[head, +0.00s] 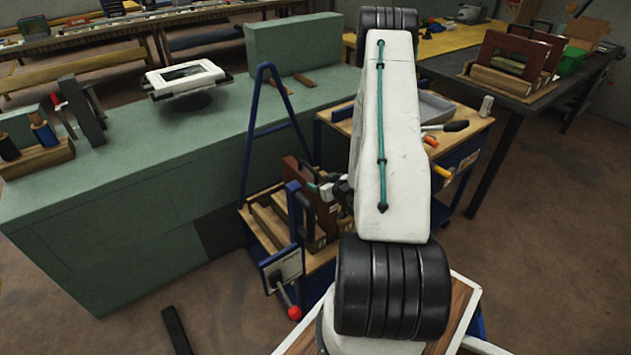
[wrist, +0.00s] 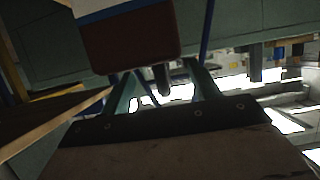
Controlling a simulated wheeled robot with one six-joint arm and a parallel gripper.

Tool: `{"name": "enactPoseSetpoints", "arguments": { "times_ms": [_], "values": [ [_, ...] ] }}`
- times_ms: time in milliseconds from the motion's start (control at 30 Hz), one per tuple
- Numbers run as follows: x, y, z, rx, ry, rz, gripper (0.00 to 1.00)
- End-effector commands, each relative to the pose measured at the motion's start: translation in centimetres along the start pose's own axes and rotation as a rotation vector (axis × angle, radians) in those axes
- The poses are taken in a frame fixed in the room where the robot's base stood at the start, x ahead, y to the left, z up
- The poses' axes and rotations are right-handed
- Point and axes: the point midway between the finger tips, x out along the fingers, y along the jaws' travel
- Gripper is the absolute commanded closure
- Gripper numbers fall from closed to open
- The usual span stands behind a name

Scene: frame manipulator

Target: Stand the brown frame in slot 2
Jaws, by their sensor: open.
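A brown frame (head: 328,217) with a black handle stands about upright among the wooden bars of a rack (head: 268,222) on a blue trolley. My gripper (head: 318,190) is at the upper part of this frame, partly hidden by my arm. In the wrist view my open gripper (wrist: 160,78) shows two greenish fingers with a gap between them. A dark reddish-brown panel (wrist: 130,42) with a pale and blue edge hangs close above the fingers; I cannot tell whether they touch it. Slot numbers are not readable.
More brown frames (head: 515,50) stand in a wooden rack on the dark table (head: 488,88) at right. A green bench (head: 150,190) is at left, holding a white frame (head: 186,75). A blue A-shaped post (head: 250,130) rises beside the rack. A red-knobbed lever (head: 294,312) sticks out in front.

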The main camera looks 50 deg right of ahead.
Motion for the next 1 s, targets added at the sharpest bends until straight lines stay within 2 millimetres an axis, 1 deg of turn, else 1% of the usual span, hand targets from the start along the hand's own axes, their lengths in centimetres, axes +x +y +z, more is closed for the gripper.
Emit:
{"name": "enactPoseSetpoints", "arguments": {
  "times_ms": [33,100,200,300,433,500,567,667,767,800,867,900,967,1000],
  "values": [
    [-1.3,0.1,0.0,0.003,0.000,0.004,0.38],
    [-2.8,0.1,0.0,0.003,0.000,0.004,0.38],
    [-4.8,0.1,0.0,0.003,0.000,0.004,0.38],
    [-6.3,0.1,0.0,0.003,0.000,0.004,0.38],
    [-7.4,0.1,-0.1,0.000,0.000,0.003,0.38],
    [-7.5,0.0,-0.4,-0.010,-0.010,0.001,0.38],
    [-7.3,-0.2,-1.2,-0.029,-0.032,-0.001,0.38],
    [-6.5,-0.7,-3.7,-0.085,-0.102,0.000,0.38],
    [-5.9,-1.9,-7.2,-0.150,-0.201,0.012,0.38],
    [-5.9,-2.5,-8.6,-0.173,-0.241,0.020,0.38],
    [-6.0,-3.5,-10.8,-0.203,-0.299,0.034,0.38],
    [-6.3,-4.3,-12.2,-0.219,-0.334,0.044,0.38],
    [-7.0,-5.6,-14.3,-0.239,-0.387,0.059,0.38],
    [-7.5,-6.6,-15.7,-0.249,-0.418,0.069,0.38]
  ]
}}
